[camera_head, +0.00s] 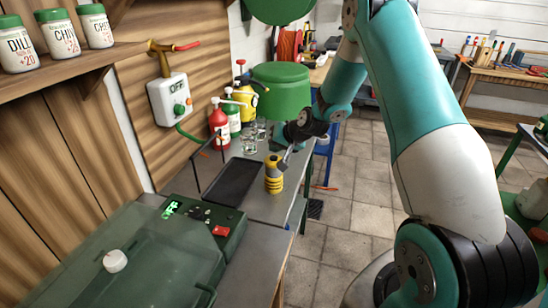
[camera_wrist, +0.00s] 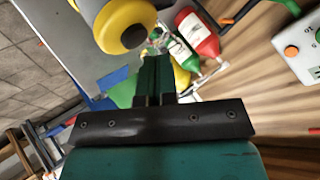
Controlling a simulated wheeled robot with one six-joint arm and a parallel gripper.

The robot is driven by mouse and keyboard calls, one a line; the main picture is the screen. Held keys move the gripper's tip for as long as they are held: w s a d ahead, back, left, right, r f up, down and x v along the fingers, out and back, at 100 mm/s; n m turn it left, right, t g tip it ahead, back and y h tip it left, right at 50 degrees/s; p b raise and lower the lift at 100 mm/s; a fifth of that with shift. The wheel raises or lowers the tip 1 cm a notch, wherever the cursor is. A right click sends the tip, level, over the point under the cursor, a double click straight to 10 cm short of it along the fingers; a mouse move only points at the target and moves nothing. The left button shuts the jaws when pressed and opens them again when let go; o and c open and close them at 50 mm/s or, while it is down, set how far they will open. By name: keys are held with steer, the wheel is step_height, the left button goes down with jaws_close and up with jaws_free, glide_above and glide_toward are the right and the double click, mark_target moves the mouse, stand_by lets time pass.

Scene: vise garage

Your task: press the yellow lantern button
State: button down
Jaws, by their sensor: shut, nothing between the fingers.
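The yellow lantern (camera_head: 273,176), with dark bands, stands upright on the grey bench. In the wrist view its yellow top (camera_wrist: 112,24) is close at the upper edge, with a dark round button (camera_wrist: 134,37) on it. My gripper (camera_head: 284,160) is at the lantern's upper right in the head view. In the wrist view my gripper (camera_wrist: 156,65) has its fingers together and empty, with the tips just below and right of the button. I cannot tell whether they touch the lantern.
A dark tray (camera_head: 231,180) lies left of the lantern. A red bottle (camera_head: 219,124), a yellow bottle (camera_head: 244,103) and glasses (camera_head: 249,143) stand behind. A green-topped machine (camera_head: 140,258) fills the near left. A switch box (camera_head: 170,98) is on the wooden wall.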

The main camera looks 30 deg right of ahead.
mark_target(276, 157)
steer(key=shift+f, duration=0.15)
steer(key=shift+f+b, duration=0.3)
steer(key=shift+b, duration=0.1)
steer(key=shift+f+b, duration=0.45)
stand_by(0.7)
steer(key=shift+r, duration=0.1)
steer(key=shift+r+p, duration=0.6)
steer(key=shift+r, duration=0.2)
steer(key=shift+r+p, duration=1.6)
steer(key=shift+r, duration=0.9)
